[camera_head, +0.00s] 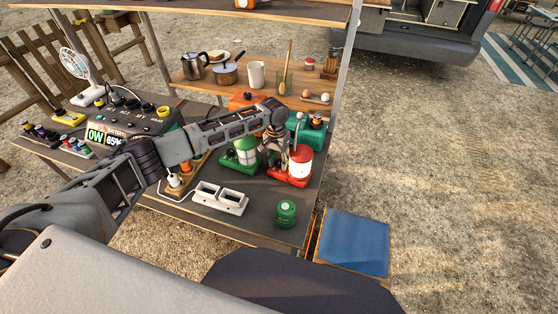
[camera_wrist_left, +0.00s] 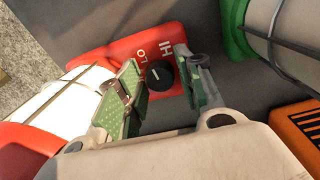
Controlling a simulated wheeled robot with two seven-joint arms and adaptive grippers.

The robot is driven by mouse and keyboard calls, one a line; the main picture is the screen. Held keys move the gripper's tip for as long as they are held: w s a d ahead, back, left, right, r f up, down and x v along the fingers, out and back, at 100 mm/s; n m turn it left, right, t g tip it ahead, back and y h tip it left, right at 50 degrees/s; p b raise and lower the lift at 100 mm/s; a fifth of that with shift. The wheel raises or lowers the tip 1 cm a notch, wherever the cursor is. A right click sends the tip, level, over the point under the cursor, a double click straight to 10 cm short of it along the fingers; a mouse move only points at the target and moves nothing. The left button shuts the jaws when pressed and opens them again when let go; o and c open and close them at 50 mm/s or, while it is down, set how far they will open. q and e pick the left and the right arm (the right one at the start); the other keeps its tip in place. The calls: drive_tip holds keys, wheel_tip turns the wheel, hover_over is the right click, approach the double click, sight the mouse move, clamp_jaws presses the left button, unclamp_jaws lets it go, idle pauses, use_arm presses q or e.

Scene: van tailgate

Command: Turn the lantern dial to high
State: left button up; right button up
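The red lantern (camera_head: 301,162) with a pale body stands near the right end of the dark tabletop. In the left wrist view its red base (camera_wrist_left: 110,42) shows the marks LO and HI beside a black round dial (camera_wrist_left: 160,77). The dial has a short white line, which lies between the two marks rather than clearly on HI. My left gripper (camera_head: 283,164) is at the lantern's front. In the left wrist view its fingers (camera_wrist_left: 156,67) are apart, one on each side of the dial; contact cannot be told. My right gripper is not in view.
A green lantern (camera_head: 243,153) stands close left of my gripper, and a teal box (camera_head: 309,133) behind. A white two-slot holder (camera_head: 220,199) and a green canister (camera_head: 286,212) are in front. A wooden shelf (camera_head: 290,83) with kitchenware is behind. A blue cushion (camera_head: 356,244) lies right.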

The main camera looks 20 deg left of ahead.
use_arm(q)
drive_tip(key=shift+c, duration=0.3)
drive_tip(key=c, duration=0.7)
drive_tip(key=shift+r+m+p, duration=0.1)
drive_tip(key=shift+m+p, duration=0.2)
drive_tip(key=shift+p, duration=0.15)
drive_tip(key=shift+m+p, duration=0.4)
drive_tip(key=shift+p, duration=0.05)
drive_tip(key=shift+m+p, duration=0.75)
drive_tip(key=shift+m, duration=0.05)
drive_tip(key=shift+m+p, duration=0.35)
drive_tip(key=shift+m, duration=0.35)
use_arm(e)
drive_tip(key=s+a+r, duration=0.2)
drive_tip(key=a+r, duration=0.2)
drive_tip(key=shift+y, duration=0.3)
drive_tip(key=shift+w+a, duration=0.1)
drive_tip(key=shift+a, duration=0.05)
